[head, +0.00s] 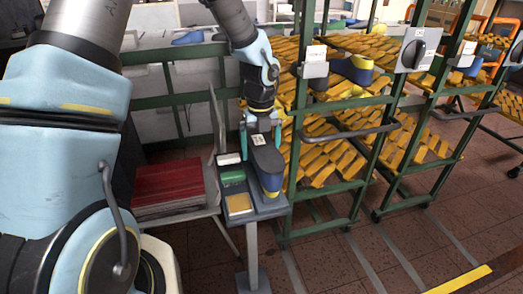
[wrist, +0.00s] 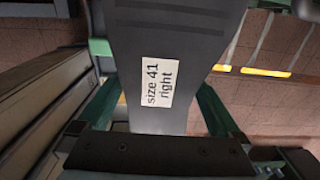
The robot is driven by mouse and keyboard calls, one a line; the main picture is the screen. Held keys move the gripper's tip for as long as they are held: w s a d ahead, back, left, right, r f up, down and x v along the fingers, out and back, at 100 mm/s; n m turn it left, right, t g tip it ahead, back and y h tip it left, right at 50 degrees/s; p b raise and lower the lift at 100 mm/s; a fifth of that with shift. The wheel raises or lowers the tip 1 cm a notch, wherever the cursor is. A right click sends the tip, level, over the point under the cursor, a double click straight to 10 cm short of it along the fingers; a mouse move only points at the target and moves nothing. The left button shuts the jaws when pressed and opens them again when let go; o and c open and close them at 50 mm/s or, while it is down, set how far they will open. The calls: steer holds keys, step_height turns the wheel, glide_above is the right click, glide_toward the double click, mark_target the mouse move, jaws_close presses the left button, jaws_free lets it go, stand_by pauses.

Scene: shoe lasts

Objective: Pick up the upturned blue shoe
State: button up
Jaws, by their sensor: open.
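The upturned shoe (head: 268,166) sits on a small stand (head: 268,211) in the head view, its dark sole facing up and blue and yellow showing on its side. In the wrist view the sole (wrist: 175,50) fills the upper middle, with a white label (wrist: 157,82) reading "size 41 right". My gripper (head: 262,135) is above the shoe's far end. In the wrist view my gripper (wrist: 158,112) is open, with one green finger on each side of the sole. I cannot tell whether the fingers touch it.
The stand also holds a white item (head: 229,158), a green item (head: 232,176) and a yellow block (head: 239,204). A red stack (head: 167,185) lies on a table to the left. A green-framed rack (head: 291,190) of yellow lasts stands close on the right. Open floor (head: 400,240) lies front right.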

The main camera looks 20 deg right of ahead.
steer(key=shift+f, duration=0.95)
jaws_close()
